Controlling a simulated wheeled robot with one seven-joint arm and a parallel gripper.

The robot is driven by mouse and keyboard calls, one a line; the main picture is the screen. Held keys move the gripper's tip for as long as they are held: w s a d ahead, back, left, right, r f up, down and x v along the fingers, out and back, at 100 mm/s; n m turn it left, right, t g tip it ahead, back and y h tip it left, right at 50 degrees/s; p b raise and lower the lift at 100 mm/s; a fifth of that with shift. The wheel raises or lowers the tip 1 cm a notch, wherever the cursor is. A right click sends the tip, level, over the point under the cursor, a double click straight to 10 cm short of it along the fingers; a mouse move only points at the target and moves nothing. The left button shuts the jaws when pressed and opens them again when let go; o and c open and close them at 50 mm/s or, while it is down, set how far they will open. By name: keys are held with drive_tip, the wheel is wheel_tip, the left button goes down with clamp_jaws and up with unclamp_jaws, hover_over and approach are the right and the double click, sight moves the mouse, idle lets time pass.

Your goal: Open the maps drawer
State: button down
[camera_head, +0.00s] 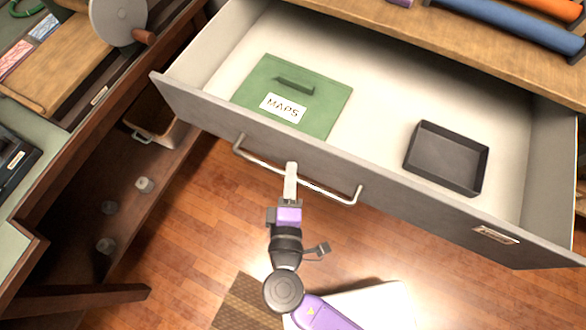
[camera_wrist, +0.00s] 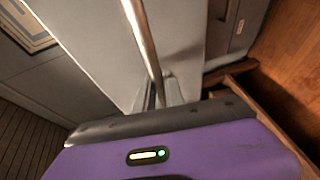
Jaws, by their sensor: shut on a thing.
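The maps drawer (camera_head: 390,200) stands pulled out of its cabinet in the head view, its inside widely exposed. A green folder or panel (camera_head: 330,99) with a "MAPS" label lies inside on the left. A long metal bar handle (camera_head: 330,193) runs across the drawer's grey front; it also shows in the wrist view (camera_wrist: 143,35). My gripper (camera_head: 291,172) is shut on the handle near its middle. In the wrist view, the fingers (camera_wrist: 160,92) are around the bar, and the purple gripper body hides part of the view below.
A dark open tray (camera_head: 446,158) sits inside the drawer on the right. Blue and orange rolls (camera_head: 510,32) lie on the wooden top behind. A desk (camera_head: 62,150) with shelves stands close on the left. Wooden floor (camera_head: 215,225) shows in front of the drawer.

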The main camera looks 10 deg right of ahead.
drive_tip(key=shift+f, duration=0.1)
drive_tip(key=c, duration=1.4)
unclamp_jaws()
drive_tip(key=shift+c, duration=0.2)
drive_tip(key=v, duration=0.8)
drive_tip(key=shift+b, duration=0.4)
drive_tip(key=shift+w, duration=0.1)
